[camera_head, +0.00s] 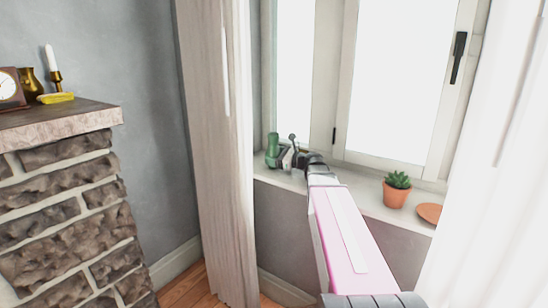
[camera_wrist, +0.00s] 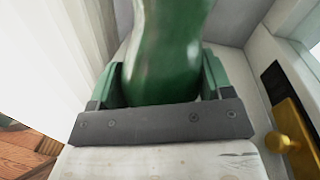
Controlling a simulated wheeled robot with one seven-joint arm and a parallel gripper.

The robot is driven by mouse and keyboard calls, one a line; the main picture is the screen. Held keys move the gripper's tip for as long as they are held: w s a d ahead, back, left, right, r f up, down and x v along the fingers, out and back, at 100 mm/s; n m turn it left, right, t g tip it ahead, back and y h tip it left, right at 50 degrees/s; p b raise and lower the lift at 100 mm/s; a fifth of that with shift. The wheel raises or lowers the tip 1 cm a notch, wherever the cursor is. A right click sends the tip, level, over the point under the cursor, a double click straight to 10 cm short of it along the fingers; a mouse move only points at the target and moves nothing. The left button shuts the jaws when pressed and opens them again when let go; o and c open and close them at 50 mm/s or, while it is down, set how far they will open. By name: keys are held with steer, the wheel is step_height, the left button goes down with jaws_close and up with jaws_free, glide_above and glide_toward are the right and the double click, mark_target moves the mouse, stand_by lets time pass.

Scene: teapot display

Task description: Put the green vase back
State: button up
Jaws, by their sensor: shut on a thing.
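The green vase (camera_head: 272,146) is upright at the left end of the white windowsill (camera_head: 355,200), beside the curtain in the head view. In the wrist view the glossy vase (camera_wrist: 168,45) fills the top middle, between the two fingers. My gripper (camera_head: 284,158) reaches in from the right and is shut on the vase. It also shows in the wrist view (camera_wrist: 162,82), with a finger on each side. The vase's base is partly hidden, and I cannot tell whether it touches the sill.
A potted succulent (camera_head: 396,190) and a terracotta saucer (camera_head: 430,213) stand on the sill to the right. A pale curtain (camera_head: 215,150) hangs close to the vase. The stone mantel (camera_head: 60,125) at left holds a clock, a brass vase and a candle (camera_head: 51,60).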

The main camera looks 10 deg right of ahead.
steer(key=o, duration=1.2)
steer(key=shift+s+d, duration=0.1)
steer(key=v, duration=1.1)
steer(key=shift+s+d, duration=0.2)
steer(key=shift+d, duration=0.1)
